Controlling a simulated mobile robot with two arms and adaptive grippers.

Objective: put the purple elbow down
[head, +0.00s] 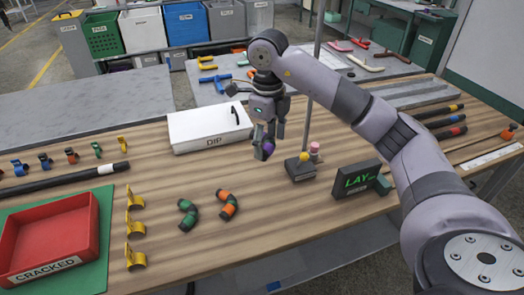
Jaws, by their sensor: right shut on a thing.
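The purple elbow (263,151) is small in the head view and partly hidden by the fingers. My right gripper (264,139) is shut on it and holds it above the wooden table (180,262), between the white DIP box and a small dark stand. Whether the elbow touches the table is hard to tell; it appears to be in the air. My left gripper is not in view.
A green elbow (187,216) and an orange elbow (228,205) lie at the table's middle. The white DIP box (190,138), dark stand (300,168), LAY display (357,179) and red CRACKED tray (88,232) stand around. Yellow clips (135,258) line the left.

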